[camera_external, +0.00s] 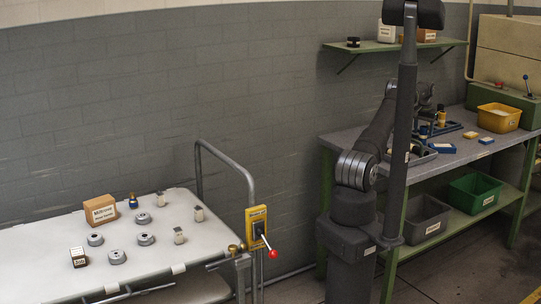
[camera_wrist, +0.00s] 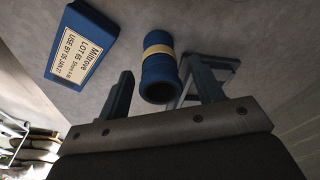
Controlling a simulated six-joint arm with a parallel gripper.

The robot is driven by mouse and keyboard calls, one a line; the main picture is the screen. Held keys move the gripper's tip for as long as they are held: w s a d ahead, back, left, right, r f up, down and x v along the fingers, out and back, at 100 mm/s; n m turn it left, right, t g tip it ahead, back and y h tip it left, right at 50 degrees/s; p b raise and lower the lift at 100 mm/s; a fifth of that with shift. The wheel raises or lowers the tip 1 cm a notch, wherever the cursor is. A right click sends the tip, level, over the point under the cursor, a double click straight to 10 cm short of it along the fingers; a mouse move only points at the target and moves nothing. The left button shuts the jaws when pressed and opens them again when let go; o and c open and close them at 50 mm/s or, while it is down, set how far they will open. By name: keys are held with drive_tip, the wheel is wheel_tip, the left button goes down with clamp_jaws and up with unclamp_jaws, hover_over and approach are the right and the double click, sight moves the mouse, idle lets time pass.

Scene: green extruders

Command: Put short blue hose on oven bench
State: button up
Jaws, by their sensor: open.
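The short blue hose (camera_wrist: 158,72), a blue cylinder with a tan band, shows in the wrist view on a grey surface. My gripper (camera_wrist: 163,84) is open, with one finger to the left of the hose and one to the right; I cannot tell whether either touches it. In the external view my arm reaches over the grey-topped green bench (camera_external: 350,137) at right, and the hose is too small to make out surely. A white-topped table (camera_external: 40,255) stands at left. Neither surface is visibly marked as the oven bench.
A blue labelled box (camera_wrist: 80,42) lies left of the hose. The bench also carries a yellow bin (camera_external: 499,117). Grey (camera_external: 425,218) and green (camera_external: 474,193) bins sit below. The white table holds several grey round parts and a cardboard box (camera_external: 99,210); a lever box (camera_external: 257,226) stands at its right.

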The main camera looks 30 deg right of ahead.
wheel_tip(320, 180, up, 12)
drive_tip(key=a, duration=0.1)
drive_tip(key=shift+s+a, duration=0.3)
drive_tip(key=shift+s, duration=0.05)
drive_tip(key=f, duration=0.4)
drive_tip(key=d+f, duration=0.1)
drive_tip(key=f, duration=0.7)
drive_tip(key=shift+w+d, duration=0.3)
drive_tip(key=shift+w, duration=0.05)
drive_tip(key=shift+r, duration=2.1)
